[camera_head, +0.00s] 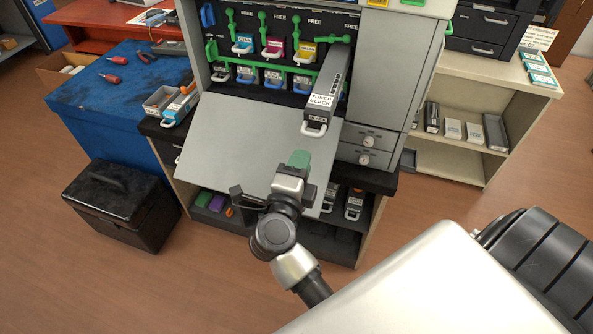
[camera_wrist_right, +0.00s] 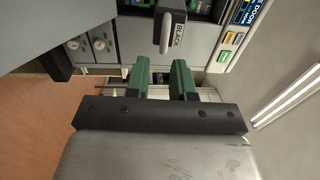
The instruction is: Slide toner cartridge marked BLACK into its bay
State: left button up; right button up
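The toner cartridge marked BLACK (camera_head: 320,103) is a long grey box with a white label and a pale handle on its front end. Its far end reaches the rightmost bay of the open printer, and its front part sticks out over the lowered door (camera_head: 240,128). How deep it sits is hard to tell. In the right wrist view its handle (camera_wrist_right: 164,37) and BLACK label show beyond the fingertips. My right gripper (camera_head: 299,159) is in front of and below the handle, apart from it. Its green fingers (camera_wrist_right: 162,72) are spread with nothing between them. My left gripper is not in view.
Cyan (camera_head: 243,44), magenta (camera_head: 274,47) and yellow (camera_head: 305,52) cartridges sit in neighbouring bays with green levers. A cabinet with two knobs (camera_head: 365,158) stands right of the door. A blue bench (camera_head: 110,95) and black case (camera_head: 120,205) are at left.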

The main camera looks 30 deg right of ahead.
aim_at(311, 136)
jog(key=x, duration=0.2)
jog(key=p+x, duration=0.1)
jog(key=x, duration=0.3)
jog(key=shift+w+r+p, duration=0.1)
jog(key=shift+r+p, duration=0.25)
jog(key=shift+r, duration=0.05)
jog(key=shift+w+d, duration=0.45)
jog(key=shift+d, duration=0.1)
jog(key=shift+f, duration=0.1)
grip_shut()
